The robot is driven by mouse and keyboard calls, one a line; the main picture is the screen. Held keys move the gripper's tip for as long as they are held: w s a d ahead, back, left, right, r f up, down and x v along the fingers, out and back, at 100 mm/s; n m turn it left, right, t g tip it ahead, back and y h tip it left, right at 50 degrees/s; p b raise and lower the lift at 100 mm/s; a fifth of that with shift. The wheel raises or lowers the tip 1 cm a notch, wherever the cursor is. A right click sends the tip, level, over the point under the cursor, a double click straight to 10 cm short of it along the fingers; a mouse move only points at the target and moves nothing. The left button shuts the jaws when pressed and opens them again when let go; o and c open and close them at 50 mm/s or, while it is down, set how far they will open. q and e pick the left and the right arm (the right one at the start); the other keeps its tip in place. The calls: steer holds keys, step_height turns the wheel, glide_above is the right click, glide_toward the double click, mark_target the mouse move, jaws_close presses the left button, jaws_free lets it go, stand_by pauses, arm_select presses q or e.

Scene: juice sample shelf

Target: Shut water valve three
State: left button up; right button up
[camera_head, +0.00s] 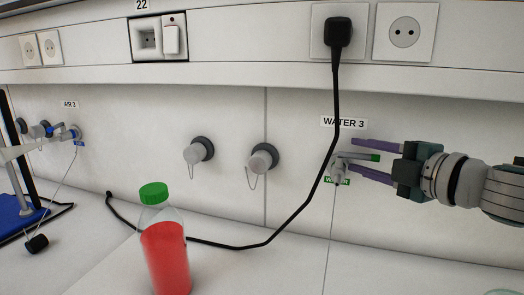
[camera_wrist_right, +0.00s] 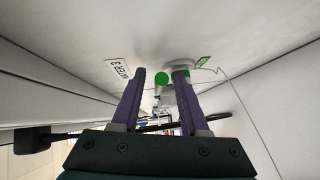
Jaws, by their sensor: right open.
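The Water 3 valve (camera_head: 341,164) is a grey tap on the back wall, below the "WATER 3" label (camera_head: 343,123). Its lever with a green end (camera_head: 374,157) points right, roughly level. My right gripper (camera_head: 354,155) comes in from the right, open, with one purple finger above the lever and the other below it. In the right wrist view the green lever end (camera_wrist_right: 161,79) shows between the two fingers (camera_wrist_right: 160,73). Contact cannot be told. Part of the valve is hidden behind the right-hand finger there. My left gripper is not in view.
A black cable (camera_head: 306,205) hangs from a plug (camera_head: 338,32), passes just left of the valve and runs along the bench. A red juice bottle with a green cap (camera_head: 165,250) stands at front.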

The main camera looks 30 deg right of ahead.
steer(key=shift+s, duration=0.1)
steer(key=s+r, duration=0.1)
steer(key=s, duration=0.8)
steer(key=shift+s+r, duration=0.2)
steer(key=shift+s, duration=0.1)
steer(key=shift+d, duration=0.1)
